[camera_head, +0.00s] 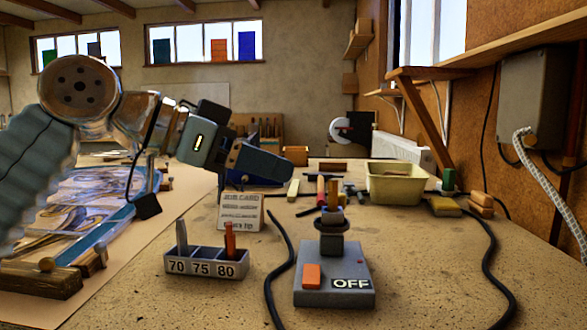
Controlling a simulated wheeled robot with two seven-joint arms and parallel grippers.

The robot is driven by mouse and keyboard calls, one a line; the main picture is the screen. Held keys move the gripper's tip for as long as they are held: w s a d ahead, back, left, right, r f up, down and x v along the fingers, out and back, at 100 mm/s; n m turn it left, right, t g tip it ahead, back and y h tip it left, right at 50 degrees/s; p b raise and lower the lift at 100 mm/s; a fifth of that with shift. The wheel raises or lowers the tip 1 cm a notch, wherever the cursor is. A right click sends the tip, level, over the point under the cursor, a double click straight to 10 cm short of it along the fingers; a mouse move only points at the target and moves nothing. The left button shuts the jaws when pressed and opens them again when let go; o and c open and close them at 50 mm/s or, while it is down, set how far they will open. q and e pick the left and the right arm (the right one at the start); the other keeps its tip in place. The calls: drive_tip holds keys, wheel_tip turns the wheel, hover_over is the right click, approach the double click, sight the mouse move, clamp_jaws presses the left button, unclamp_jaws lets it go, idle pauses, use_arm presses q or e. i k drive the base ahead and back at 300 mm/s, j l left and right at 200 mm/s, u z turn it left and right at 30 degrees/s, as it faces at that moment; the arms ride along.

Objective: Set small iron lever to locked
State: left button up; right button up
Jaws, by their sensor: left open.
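A grey box (350,292) stands on the bench at front centre, with an orange switch piece (312,276) on its top left and a label reading OFF. A dark post with a round collar (331,238) rises from its back, with an orange-brown tip on top. I cannot tell which part is the small iron lever, and no "locked" mark is readable. My left gripper (268,165) is open and empty, reaching in from the left above the bench, behind and left of the grey box and clear of it. My right gripper is not in view.
A grey holder (206,264) marked 70, 75, 80 stands left of the box, with upright pieces in 70 and 80. A job card (241,211) stands behind it. Black cables (279,270) flank the box. A cream tray (396,184) sits farther back; the leaded panel (95,215) lies left.

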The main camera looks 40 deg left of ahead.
sight(341, 197)
drive_tip(key=k+j, duration=0.2)
drive_tip(key=k, duration=0.3)
drive_tip(key=k+j, duration=0.15)
drive_tip(key=k, duration=0.3)
drive_tip(key=k+j, duration=0.2)
drive_tip(key=k, duration=0.3)
drive_tip(key=k+j, duration=0.2)
drive_tip(key=k, duration=0.3)
